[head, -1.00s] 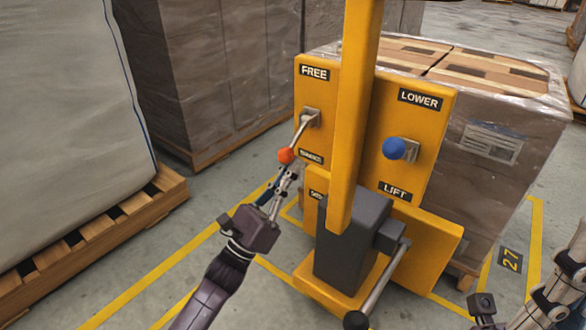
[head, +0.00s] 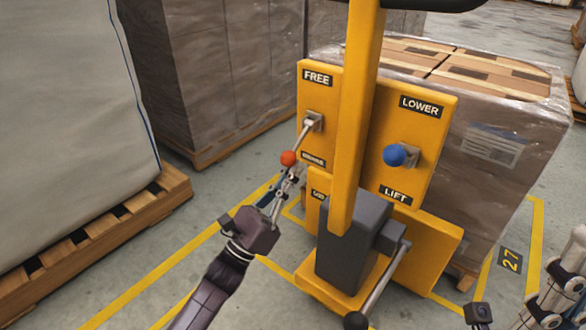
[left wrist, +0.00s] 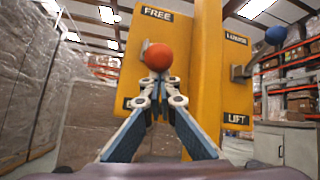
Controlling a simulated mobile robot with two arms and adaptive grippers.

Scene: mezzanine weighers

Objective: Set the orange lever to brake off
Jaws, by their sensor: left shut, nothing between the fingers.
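The orange lever is a metal rod with an orange ball knob (head: 288,158) on the yellow panel's left side. It slants down and left from its pivot, away from the upper FREE label (head: 317,78) and towards a lower label (head: 312,159) too small to read surely. My left gripper (head: 291,173) is shut and empty, just below the knob. In the left wrist view the knob (left wrist: 158,57) sits just beyond the closed fingertips (left wrist: 160,87); I cannot tell whether they touch. My right arm shows at the lower right, its gripper (head: 480,314) partly cut off.
A blue-knobbed lever (head: 394,155) stands between LOWER and LIFT labels, right of the yellow mast (head: 355,120). A wrapped pallet load (head: 500,140) is behind the panel. A large white sack (head: 70,120) on a wooden pallet (head: 100,230) stands left. Floor between is clear.

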